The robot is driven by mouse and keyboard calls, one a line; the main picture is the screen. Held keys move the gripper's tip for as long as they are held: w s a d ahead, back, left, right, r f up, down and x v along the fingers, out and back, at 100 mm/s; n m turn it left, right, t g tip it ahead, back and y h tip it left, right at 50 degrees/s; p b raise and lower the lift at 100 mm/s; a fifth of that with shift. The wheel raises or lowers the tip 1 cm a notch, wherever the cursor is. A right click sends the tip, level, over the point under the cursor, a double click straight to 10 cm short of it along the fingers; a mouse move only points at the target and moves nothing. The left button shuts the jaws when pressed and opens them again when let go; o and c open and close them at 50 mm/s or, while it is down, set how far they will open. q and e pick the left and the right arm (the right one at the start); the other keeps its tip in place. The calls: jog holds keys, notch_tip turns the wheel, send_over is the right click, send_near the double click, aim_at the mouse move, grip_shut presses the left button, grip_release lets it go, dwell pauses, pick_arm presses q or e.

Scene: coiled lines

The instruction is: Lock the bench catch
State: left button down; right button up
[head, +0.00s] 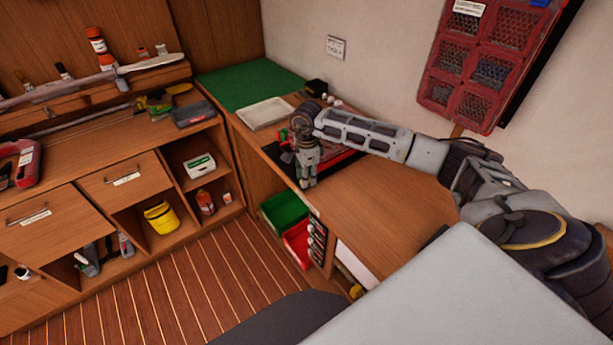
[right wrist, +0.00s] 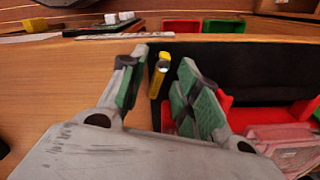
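A small upright yellow piece with a dark rounded end (right wrist: 160,75), which looks like the catch, shows in the right wrist view. In the head view my right gripper (head: 307,180) points down at the front edge of the bench (head: 365,205), and the catch is hidden there. My left gripper is not in view.
A black mat with red items (right wrist: 280,115) lies beside the gripper. A white tray (head: 265,112) and green mat (head: 250,87) are farther back. Green (head: 284,209) and red (head: 298,240) bins sit below the bench edge. The bench's near right part is clear.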

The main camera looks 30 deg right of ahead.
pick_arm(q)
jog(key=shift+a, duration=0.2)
pick_arm(e)
jog(key=shift+f, duration=0.25)
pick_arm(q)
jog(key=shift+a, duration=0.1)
pick_arm(e)
jog(key=shift+c, duration=0.2)
grip_shut()
